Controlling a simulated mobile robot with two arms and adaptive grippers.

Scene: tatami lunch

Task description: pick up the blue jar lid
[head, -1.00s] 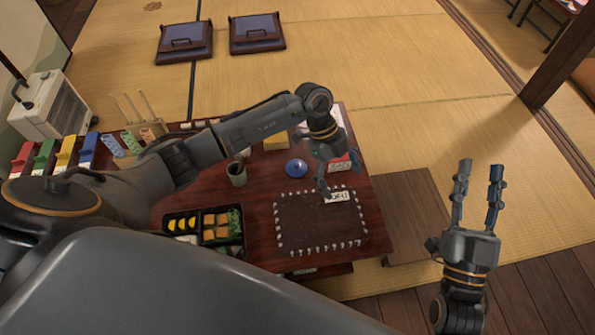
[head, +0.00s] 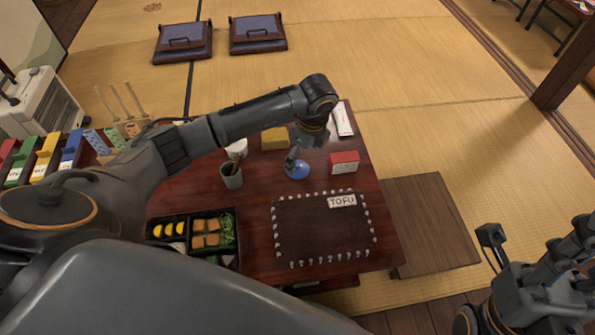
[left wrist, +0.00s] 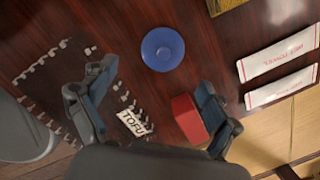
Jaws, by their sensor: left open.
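The blue jar lid (head: 298,171) lies on the dark red table between the red box and the green cup. In the left wrist view the round lid (left wrist: 162,49) lies flat, beyond my fingertips and roughly centred between them. My left gripper (head: 299,152) is open and empty above the lid, and one finger overlaps the lid in the head view. Its two spread fingers also show in the left wrist view (left wrist: 152,92). My right gripper (head: 528,240) is open and empty at the lower right, away from the table.
A red box (head: 345,162) stands close to the right of the lid, and a green cup (head: 231,176) to its left. A yellow block (head: 274,139) lies behind. A dark mat (head: 325,245) with a TOFU tag (head: 342,201) lies in front. White packets (left wrist: 280,60) lie nearby.

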